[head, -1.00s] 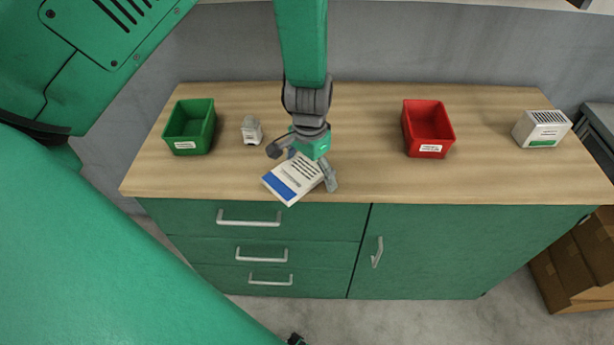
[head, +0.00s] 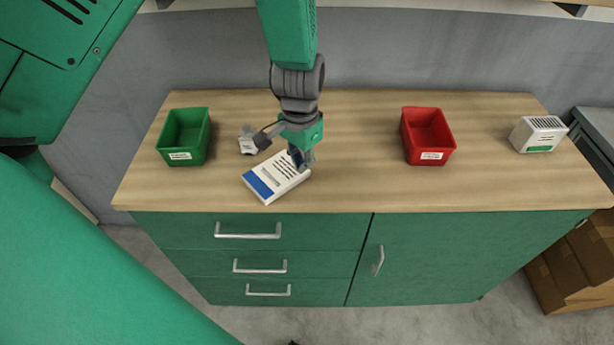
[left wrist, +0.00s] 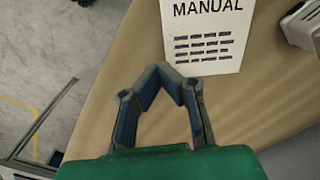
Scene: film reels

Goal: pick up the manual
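The manual (head: 275,179) is a white booklet with a blue band and lines of print. It lies at an angle near the front edge of the wooden counter. My left gripper (head: 302,164) points down at its right end. In the left wrist view the manual (left wrist: 208,30) lies flat with its title showing. There the two fingertips of my left gripper (left wrist: 165,72) meet in front of a manual corner. No part of the manual shows between them, and I cannot tell whether they touch it. My right gripper is out of view.
A green bin (head: 184,137) and a small grey-white item (head: 249,140) stand left of the gripper. A red bin (head: 428,135) and a white box (head: 538,134) stand to the right. The counter (head: 360,180) is clear between manual and red bin.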

